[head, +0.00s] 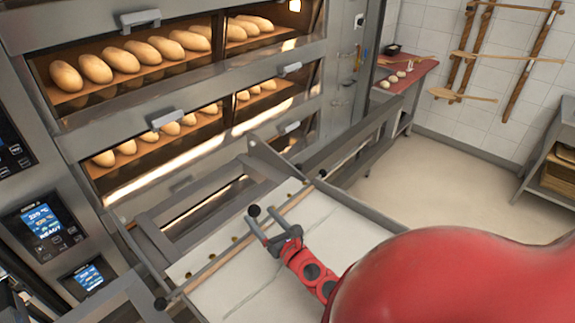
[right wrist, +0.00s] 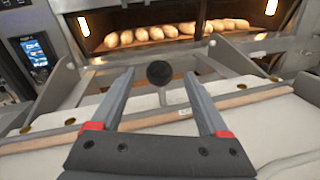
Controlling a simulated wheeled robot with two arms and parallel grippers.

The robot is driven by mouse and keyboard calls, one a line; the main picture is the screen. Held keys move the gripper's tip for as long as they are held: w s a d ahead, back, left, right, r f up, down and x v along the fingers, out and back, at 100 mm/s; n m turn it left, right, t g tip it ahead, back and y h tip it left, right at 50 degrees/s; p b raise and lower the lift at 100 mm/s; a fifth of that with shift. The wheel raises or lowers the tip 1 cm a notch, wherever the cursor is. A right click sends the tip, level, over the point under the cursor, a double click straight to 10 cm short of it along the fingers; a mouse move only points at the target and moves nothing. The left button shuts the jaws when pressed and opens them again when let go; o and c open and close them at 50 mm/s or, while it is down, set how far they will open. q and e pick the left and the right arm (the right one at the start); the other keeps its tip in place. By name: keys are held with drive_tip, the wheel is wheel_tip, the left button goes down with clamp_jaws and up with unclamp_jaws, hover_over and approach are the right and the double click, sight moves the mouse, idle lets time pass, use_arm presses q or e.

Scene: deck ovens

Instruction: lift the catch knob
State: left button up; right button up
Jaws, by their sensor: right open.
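The catch knob (head: 254,210) is a black ball on a short pale stem, standing at the wooden bar across the white loader belt. My right gripper (head: 262,214) is open and empty, with its fingertips close to the knob. In the right wrist view the knob (right wrist: 159,73) shows between the two fingers of the gripper (right wrist: 160,78), near their tips. There is a gap on both sides, and I cannot tell its exact depth against the tips. My left gripper is not in view.
The loader's white belt (head: 245,297) lies before the deck oven, with metal side rails and black end knobs (head: 322,173) (head: 160,303). Loaves (head: 122,60) fill the oven decks. A red-topped table (head: 408,80) stands behind; open floor (head: 440,180) is at right.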

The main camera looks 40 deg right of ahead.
drive_tip(key=s, duration=0.3)
drive_tip(key=s+b, duration=0.1)
drive_tip(key=s, duration=0.3)
drive_tip(key=s+a, duration=0.1)
drive_tip(key=s, duration=0.2)
drive_tip(key=shift+s+b, duration=0.3)
drive_tip(key=shift+s+a, duration=0.15)
drive_tip(key=shift+s, duration=0.45)
drive_tip(key=shift+s+a, duration=0.15)
drive_tip(key=shift+s, duration=0.4)
